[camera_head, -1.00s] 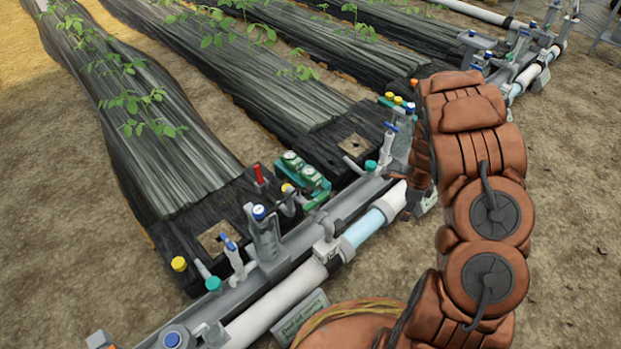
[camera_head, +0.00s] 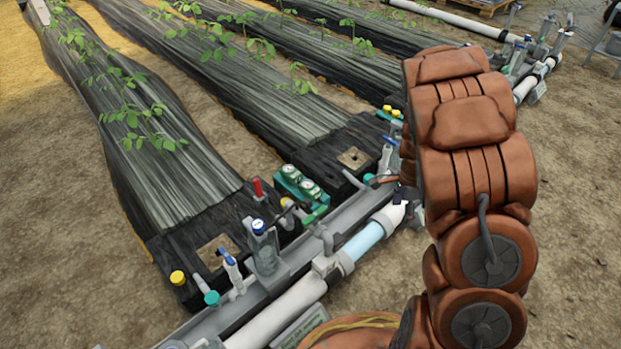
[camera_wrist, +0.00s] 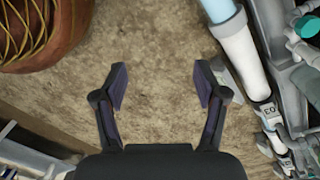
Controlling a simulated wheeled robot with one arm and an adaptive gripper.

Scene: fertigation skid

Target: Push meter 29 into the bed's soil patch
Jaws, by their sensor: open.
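Two round-faced green gauges (camera_head: 300,181) stand in a teal rack at the bed's near end in the head view. I cannot read any number on them, so I cannot tell which is meter 29. A square tan soil patch (camera_head: 219,251) lies in the black cover of the near bed, left of the gauges. Another patch (camera_head: 353,158) lies in the bed behind. My gripper (camera_wrist: 160,88) is open and empty in the wrist view, above bare ground beside the pipe. In the head view it is mostly hidden behind my arm.
A white pipe (camera_head: 280,318) with a clear blue section (camera_head: 362,241) runs along a grey rail. Blue-handled valves (camera_head: 231,268), a red-topped part (camera_head: 258,189) and a yellow cap (camera_head: 178,277) stand up near the patch. A brown round object (camera_wrist: 40,35) is upper left in the wrist view.

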